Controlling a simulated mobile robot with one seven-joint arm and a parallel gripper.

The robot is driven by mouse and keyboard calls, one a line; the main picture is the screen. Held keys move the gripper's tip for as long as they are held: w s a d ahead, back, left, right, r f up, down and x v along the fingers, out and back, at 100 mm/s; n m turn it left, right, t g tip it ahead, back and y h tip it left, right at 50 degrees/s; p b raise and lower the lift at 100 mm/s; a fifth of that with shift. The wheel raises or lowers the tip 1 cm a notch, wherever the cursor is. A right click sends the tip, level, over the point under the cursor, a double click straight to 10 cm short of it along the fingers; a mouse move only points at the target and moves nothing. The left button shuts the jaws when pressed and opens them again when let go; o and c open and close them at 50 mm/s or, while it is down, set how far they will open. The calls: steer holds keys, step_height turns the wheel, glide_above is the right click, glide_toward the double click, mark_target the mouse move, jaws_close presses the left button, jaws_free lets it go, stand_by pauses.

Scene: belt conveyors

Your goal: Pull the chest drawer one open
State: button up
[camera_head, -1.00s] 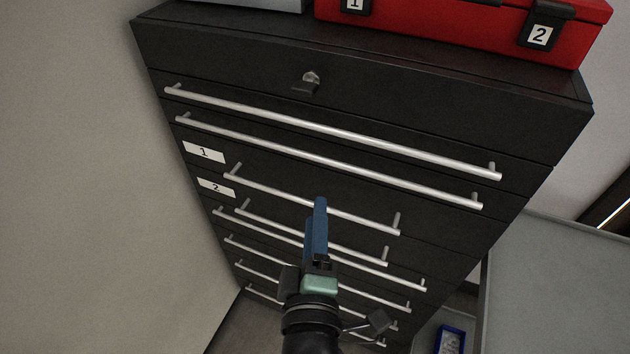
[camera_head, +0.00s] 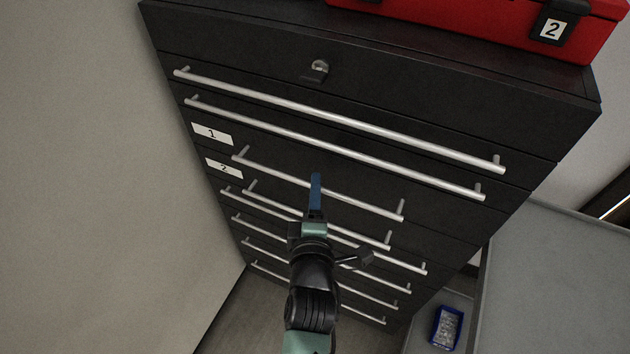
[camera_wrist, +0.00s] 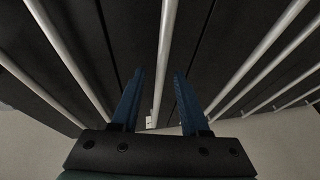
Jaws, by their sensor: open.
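The black chest fills the middle of the head view. Its drawer one (camera_head: 270,150) carries a white label "1" (camera_head: 212,133) and appears shut. Drawer one's silver bar handle (camera_head: 365,203) runs across its front. My gripper (camera_head: 316,178) has blue fingers that overlap the middle of this handle in the head view. In the wrist view my gripper (camera_wrist: 158,85) is open, with a silver bar (camera_wrist: 166,45) passing between the spread fingers. The bar looks clear of both fingers. Contact cannot be told in the head view.
Other bar handles lie close above and below, including the one beside label "2" (camera_head: 224,168). A red case (camera_head: 480,22) sits on top of the chest. A pale wall (camera_head: 80,180) is at left. A blue bin (camera_head: 447,327) is at lower right.

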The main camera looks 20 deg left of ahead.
steer(key=shift+x, duration=1.1)
steer(key=shift+c, duration=0.3)
jaws_close()
stand_by(0.4)
